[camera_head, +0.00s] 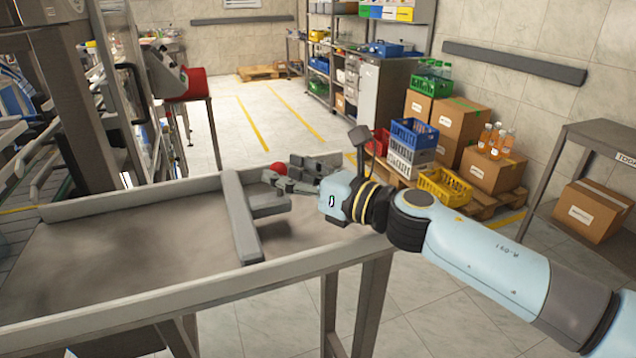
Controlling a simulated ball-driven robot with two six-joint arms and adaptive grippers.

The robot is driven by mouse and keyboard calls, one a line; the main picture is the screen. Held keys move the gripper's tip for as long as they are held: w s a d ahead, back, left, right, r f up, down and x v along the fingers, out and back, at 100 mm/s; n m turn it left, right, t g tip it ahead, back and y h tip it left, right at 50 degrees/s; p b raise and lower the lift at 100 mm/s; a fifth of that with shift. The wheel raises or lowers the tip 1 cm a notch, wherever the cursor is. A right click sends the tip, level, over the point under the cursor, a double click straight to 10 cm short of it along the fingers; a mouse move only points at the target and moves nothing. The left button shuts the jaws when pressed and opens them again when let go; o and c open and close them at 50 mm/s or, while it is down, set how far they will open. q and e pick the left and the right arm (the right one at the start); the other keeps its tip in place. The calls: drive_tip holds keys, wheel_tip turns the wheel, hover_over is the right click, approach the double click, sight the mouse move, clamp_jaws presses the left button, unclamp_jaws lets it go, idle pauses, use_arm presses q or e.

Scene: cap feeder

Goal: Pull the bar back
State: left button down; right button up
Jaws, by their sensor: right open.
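A grey metal bar (239,218) lies across the grey metal tray (90,205), running from its back wall towards its front rim. A short grey block (268,204) sticks out from the bar's right side. A red ball-shaped knob (279,168) shows just behind and beside my right gripper (288,181). The right gripper is open, its fingers pointing left towards the bar, above the tray's right end. I cannot tell whether a finger touches the block or the knob. My left gripper is out of view.
The tray surface left of the bar is bare. A steel frame (75,100) stands at the left, with a red bin (188,84) behind. Crates and boxes (465,125) stand on pallets at the back right. A shelf (600,135) stands at the right.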

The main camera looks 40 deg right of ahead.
drive_tip(key=shift+v, duration=5.2)
